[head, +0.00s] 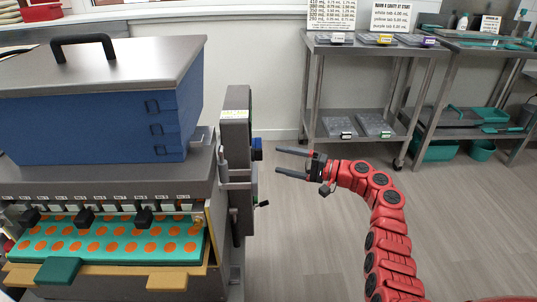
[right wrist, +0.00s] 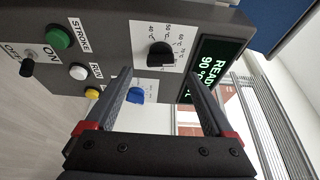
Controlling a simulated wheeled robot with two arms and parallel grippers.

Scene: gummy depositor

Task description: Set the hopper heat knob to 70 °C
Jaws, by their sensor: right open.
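The grey control box (head: 237,150) stands on the right side of the depositor. In the right wrist view its panel shows sideways. A black knob (right wrist: 160,55) sits on a white label marked in °C; its exact setting cannot be read. My left gripper is out of view.
Green (right wrist: 59,38), white (right wrist: 78,72) and yellow (right wrist: 92,94) buttons and an ON/OFF switch (right wrist: 27,68) share the panel. The blue hopper (head: 100,110) is left. A steel cart (head: 368,95) stands behind; floor between is clear.

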